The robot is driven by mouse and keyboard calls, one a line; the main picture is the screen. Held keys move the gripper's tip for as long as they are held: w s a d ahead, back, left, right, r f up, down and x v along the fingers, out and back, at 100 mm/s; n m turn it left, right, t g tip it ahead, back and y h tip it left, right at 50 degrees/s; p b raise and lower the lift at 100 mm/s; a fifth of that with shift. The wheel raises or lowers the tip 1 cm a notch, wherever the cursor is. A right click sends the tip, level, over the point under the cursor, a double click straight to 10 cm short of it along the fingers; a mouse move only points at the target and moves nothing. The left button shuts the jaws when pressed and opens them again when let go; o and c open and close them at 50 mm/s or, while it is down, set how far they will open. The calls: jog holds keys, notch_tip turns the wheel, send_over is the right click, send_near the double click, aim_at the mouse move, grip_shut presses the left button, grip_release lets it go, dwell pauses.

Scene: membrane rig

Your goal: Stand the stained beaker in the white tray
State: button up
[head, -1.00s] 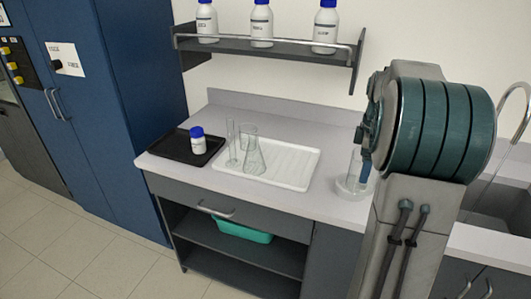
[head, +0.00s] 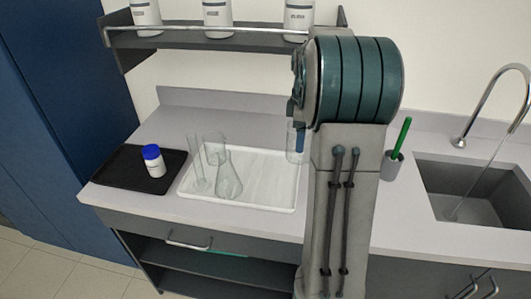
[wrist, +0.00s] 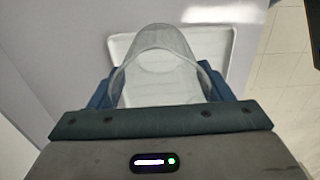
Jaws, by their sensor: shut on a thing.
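My gripper (wrist: 158,88) is shut on a clear glass beaker (wrist: 162,60), held between its blue fingers in the wrist view. In the head view, part of this beaker (head: 291,146) shows left of my arm, near the tray's back right corner; my arm hides the rest. I cannot make out a stain on it, or whether it touches anything. The white tray (head: 266,178) lies on the counter. Its left half holds a slim glass cylinder (head: 197,168), a conical flask (head: 228,182) and another clear vessel (head: 214,146). The tray also shows beyond the beaker in the wrist view (wrist: 216,48).
A black tray (head: 125,180) with a blue-capped bottle (head: 153,162) lies left of the white tray. A shelf (head: 190,40) with bottles hangs above. A sink (head: 475,190) and a cup (head: 392,166) with a green item are right. The white tray's right half looks clear.

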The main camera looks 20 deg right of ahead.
jog(key=shift+w+a+f+p, duration=0.35)
jog(key=shift+w+a+f, duration=0.5)
jog(key=shift+f, duration=0.55)
jog(key=shift+w+a+f+p, duration=0.35)
jog(key=shift+w+a+f, duration=0.5)
jog(key=shift+f, duration=0.55)
jog(key=shift+w+a+f+p, duration=0.35)
jog(key=shift+w+a+f, duration=0.35)
jog(key=shift+a+f, duration=0.5)
jog(key=shift+d+f, duration=0.2)
jog(key=shift+f, duration=0.05)
jog(key=o, duration=1)
